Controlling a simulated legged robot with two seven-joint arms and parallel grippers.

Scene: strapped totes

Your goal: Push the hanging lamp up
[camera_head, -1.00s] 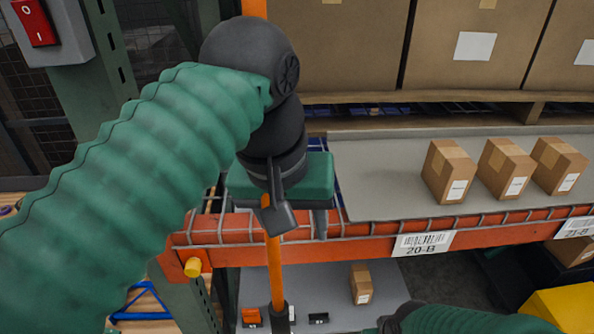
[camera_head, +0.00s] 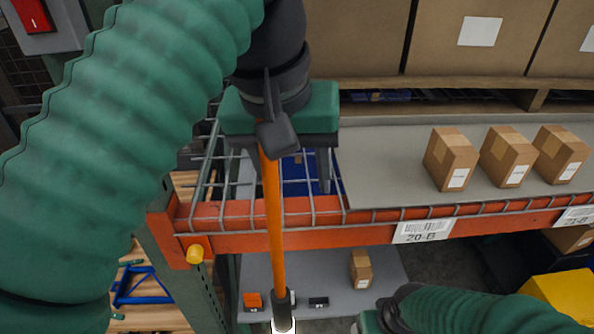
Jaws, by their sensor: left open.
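The hanging lamp shows as a straight orange cord or rod (camera_head: 273,220) with a black socket (camera_head: 282,302) and a bright white tip at the bottom edge. Its upper part is hidden by my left wrist. My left gripper (camera_head: 285,170), with a green body and grey fingers, is high up over the shelf edge, with its fingers pointing down and apart. The orange cord passes in front of its fingers; I cannot tell whether they touch. My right gripper (camera_head: 372,321) shows only in part at the bottom edge, right of the lamp.
An orange shelf beam (camera_head: 340,236) with wire decking runs across behind the lamp. Several small cartons (camera_head: 507,157) stand on the grey shelf, with large boxes (camera_head: 361,38) above. A lower grey shelf (camera_head: 337,268) holds a small carton and little items. A yellow box (camera_head: 567,297) is at bottom right.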

